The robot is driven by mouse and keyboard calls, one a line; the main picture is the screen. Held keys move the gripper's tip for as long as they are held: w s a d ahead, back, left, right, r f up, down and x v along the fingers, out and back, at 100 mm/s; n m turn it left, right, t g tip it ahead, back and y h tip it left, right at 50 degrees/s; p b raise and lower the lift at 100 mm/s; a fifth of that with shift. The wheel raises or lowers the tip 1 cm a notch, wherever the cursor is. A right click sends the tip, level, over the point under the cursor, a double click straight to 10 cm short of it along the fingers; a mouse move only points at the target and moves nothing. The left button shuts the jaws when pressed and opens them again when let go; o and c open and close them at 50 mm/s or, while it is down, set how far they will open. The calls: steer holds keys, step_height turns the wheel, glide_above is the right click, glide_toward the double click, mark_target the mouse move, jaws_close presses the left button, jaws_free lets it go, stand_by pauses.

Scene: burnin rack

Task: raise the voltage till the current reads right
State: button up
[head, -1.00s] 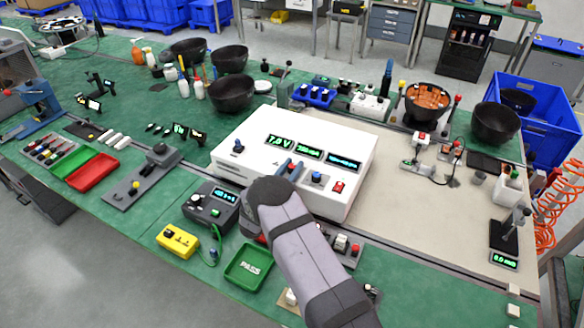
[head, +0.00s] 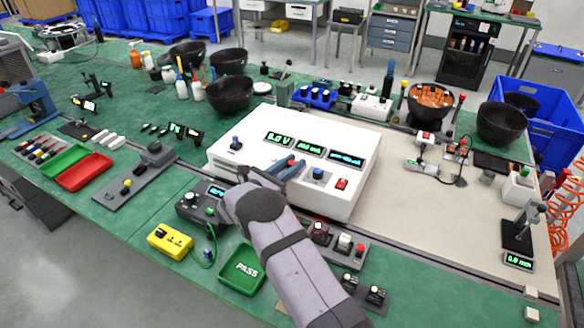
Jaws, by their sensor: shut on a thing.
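The white power supply box (head: 370,140) stands in the middle of the bench. The green voltage display (head: 279,139) on its top seems to read 8.0 V, though the first digit is blurred. The current display (head: 310,148) beside it is lit, but its digits are too small to read surely. My gripper (head: 287,167), with blue and red fingers, is on the box's top below these displays. It is shut on what seems to be the voltage knob, which the fingers and wrist hide. A blue knob (head: 317,173) and a red switch (head: 342,184) sit right of it.
In front stand a dark meter (head: 195,206), a yellow box (head: 170,241) and a green PASS tray (head: 229,272). Black bowls (head: 229,94) are behind. The beige mat (head: 410,220) on the right has clear room.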

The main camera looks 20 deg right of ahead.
mark_target(289, 166)
steer(key=o, duration=1)
steer(key=shift+o, duration=0.2)
steer(key=shift+b+v, duration=1.2)
steer(key=shift+v, duration=2.5)
steer(key=shift+d, duration=0.1)
